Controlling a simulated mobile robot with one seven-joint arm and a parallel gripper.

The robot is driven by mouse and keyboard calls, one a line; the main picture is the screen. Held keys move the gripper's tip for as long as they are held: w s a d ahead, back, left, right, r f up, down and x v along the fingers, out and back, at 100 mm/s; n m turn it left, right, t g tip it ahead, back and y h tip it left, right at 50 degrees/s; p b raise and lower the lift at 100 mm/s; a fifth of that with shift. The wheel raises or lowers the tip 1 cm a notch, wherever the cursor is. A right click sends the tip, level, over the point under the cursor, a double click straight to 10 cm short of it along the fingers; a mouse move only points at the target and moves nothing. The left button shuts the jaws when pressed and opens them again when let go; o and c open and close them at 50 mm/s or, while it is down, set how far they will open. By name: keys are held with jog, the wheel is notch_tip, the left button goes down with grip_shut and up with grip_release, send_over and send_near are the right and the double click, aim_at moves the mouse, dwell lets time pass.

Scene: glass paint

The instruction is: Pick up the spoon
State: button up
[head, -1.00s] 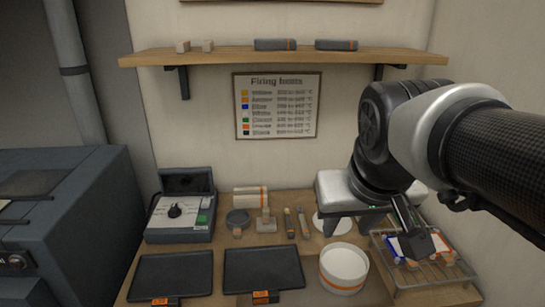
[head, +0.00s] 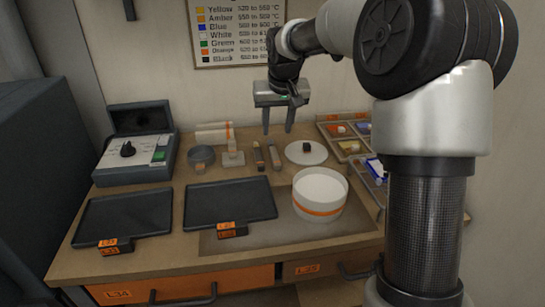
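My gripper (head: 277,131) points down with its two fingers apart and nothing visible between them. It hangs over the back of the bench, above two small narrow tools. One is a brownish tool (head: 258,156); the other is a grey slender tool (head: 274,156) just right of it. Either could be the spoon, but they are too small to tell. A gap seems to show between the fingertips and the tools.
A white plate (head: 318,156) with a dark cube (head: 306,147) lies right of the tools. A white orange-striped tub (head: 320,194) stands in front. Two black trays (head: 124,218) (head: 230,198) lie left. A control box (head: 137,148) and sorting trays (head: 350,147) flank the bench.

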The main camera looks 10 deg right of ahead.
aim_at(274, 153)
jog(key=b+x, duration=0.2)
jog(key=x, duration=1)
jog(key=shift+w+d+f, duration=0.15)
jog(key=shift+w+f, duration=0.1)
jog(key=shift+w, duration=0.05)
jog(key=shift+f, duration=0.15)
grip_shut()
